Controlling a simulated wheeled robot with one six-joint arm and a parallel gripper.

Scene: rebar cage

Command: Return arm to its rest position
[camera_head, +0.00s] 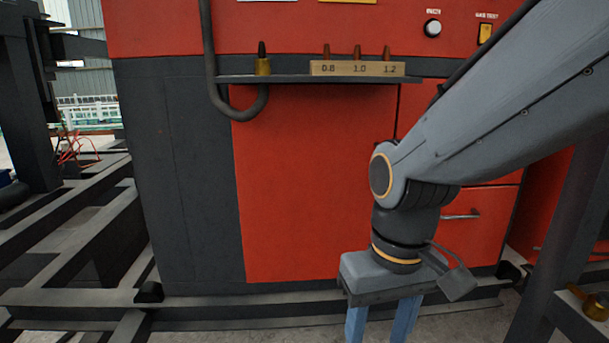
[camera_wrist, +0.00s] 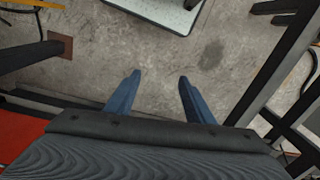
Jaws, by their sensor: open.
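My gripper (camera_head: 382,322) points down in front of the red and dark grey cabinet (camera_head: 310,190), at the lower right of its front. In the head view my arm comes in from the upper right and bends down at the wrist. The two blue fingers run off the bottom edge there, so their tips are hidden. In the wrist view the fingers of my gripper (camera_wrist: 158,78) stand well apart. Only bare concrete floor shows between them, and they hold nothing.
A shelf (camera_head: 290,79) on the cabinet bears a brass nozzle (camera_head: 263,62) and a wooden block (camera_head: 357,69) with copper tips. Dark steel beams (camera_head: 70,240) lie at the left. A dark post (camera_head: 565,230) stands at the right. The floor (camera_wrist: 150,50) below my gripper is clear.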

